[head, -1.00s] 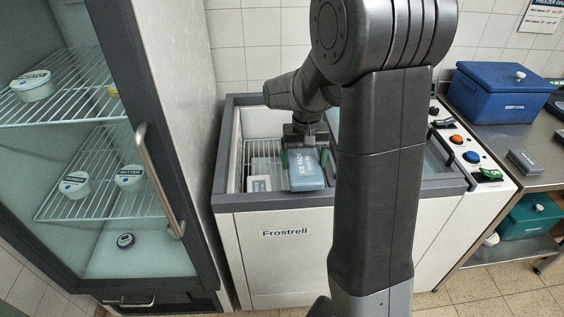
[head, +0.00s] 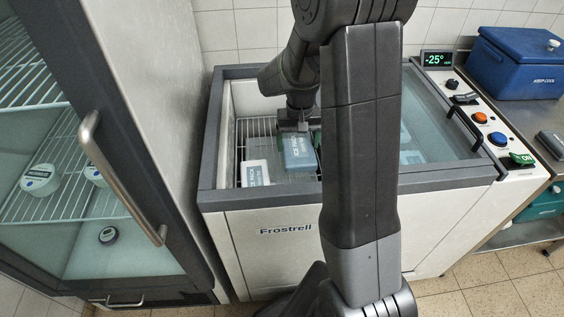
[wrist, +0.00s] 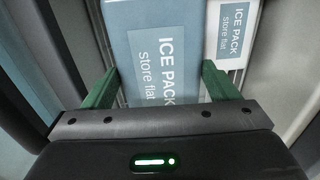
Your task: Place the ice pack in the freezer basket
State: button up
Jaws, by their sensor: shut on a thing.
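The blue ice pack (head: 299,153) is in the chest freezer (head: 262,222), at the wire freezer basket (head: 262,128). My gripper (head: 294,128) reaches down into the freezer and is shut on this ice pack. In the wrist view the ice pack (wrist: 157,55) lies between the two green fingers, its "ICE PACK store flat" label showing. A second, white ice pack (head: 256,173) lies beside it to the left in the basket; it also shows at the right in the wrist view (wrist: 232,35). Whether the held pack touches the basket floor cannot be told. My arm hides part of the freezer opening.
A glass lid (head: 440,125) covers the freezer's right part. The control panel (head: 480,117) with a -25° display (head: 437,59) is at right. A glass-door fridge (head: 100,160) stands close on the left. A blue cooler box (head: 515,62) sits on the right counter.

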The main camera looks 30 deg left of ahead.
notch_tip(320, 180, down, 13)
jog(key=shift+r+b, duration=0.1)
jog(key=shift+b, duration=0.7)
jog(key=o, duration=0.8)
jog(key=shift+f, duration=0.3)
jog(key=o, duration=0.4)
jog(key=shift+r, duration=0.1)
notch_tip(320, 180, up, 12)
jog(key=shift+r+p, duration=0.15)
jog(key=shift+p, duration=0.35)
